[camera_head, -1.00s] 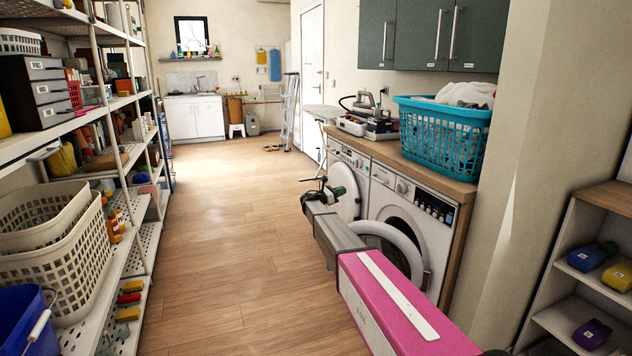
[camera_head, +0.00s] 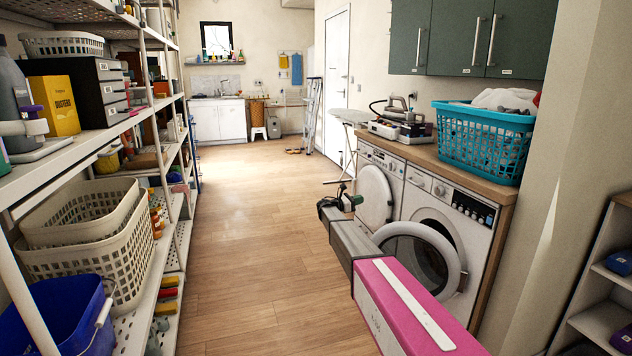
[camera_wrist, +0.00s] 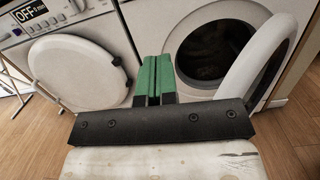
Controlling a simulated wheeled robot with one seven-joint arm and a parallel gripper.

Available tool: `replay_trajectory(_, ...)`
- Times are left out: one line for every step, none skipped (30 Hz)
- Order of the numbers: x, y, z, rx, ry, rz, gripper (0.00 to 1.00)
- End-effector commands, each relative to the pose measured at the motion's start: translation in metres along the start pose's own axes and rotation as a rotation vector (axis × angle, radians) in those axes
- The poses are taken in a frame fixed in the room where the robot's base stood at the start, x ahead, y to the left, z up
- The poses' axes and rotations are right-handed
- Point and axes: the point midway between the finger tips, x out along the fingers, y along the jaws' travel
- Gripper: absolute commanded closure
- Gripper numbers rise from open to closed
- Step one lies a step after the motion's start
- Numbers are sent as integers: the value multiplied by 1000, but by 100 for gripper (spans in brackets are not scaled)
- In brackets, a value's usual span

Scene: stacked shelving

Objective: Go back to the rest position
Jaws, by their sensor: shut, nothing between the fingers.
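My gripper (camera_head: 350,188) is at the far end of my outstretched pink and grey arm, in front of the washing machines in the head view. In the wrist view its green fingers (camera_wrist: 155,80) are together with nothing between them. The right machine's open door ring (camera_head: 425,258) is close beside my arm in the head view. I cannot tell the exact gap.
A shelf rack (camera_head: 150,148) with baskets and a blue bucket (camera_head: 62,318) lines the left. A teal laundry basket (camera_head: 484,140) stands on the wooden counter (camera_head: 440,160) above the machines. The wooden floor (camera_head: 250,220) between is clear. A low shelf (camera_head: 590,285) is at right.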

Motion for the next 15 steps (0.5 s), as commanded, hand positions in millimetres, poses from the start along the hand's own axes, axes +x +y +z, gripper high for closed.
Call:
replay_trajectory(0,-10,-2,16,19,-5,100)
replay_trajectory(0,-15,-4,26,31,-8,100)
replay_trajectory(0,-21,-7,41,49,-13,100)
replay_trajectory(1,-27,-10,54,64,-18,100)
replay_trajectory(1,-33,-12,67,79,-22,100)
replay_trajectory(1,-42,-16,87,102,-30,100)
replay_trajectory(1,-48,-18,102,119,-36,100)
replay_trajectory(1,-56,-22,120,140,-44,100)
replay_trajectory(1,-67,-26,144,167,-55,100)
replay_trajectory(1,-75,-29,164,187,-64,100)
replay_trajectory(1,-84,-33,184,211,-75,100)
replay_trajectory(0,-97,-38,214,243,-90,100)
replay_trajectory(0,-107,-42,240,269,-104,100)
replay_trajectory(-2,-119,-46,265,296,-119,100)
replay_trajectory(-4,-135,-52,304,336,-143,100)
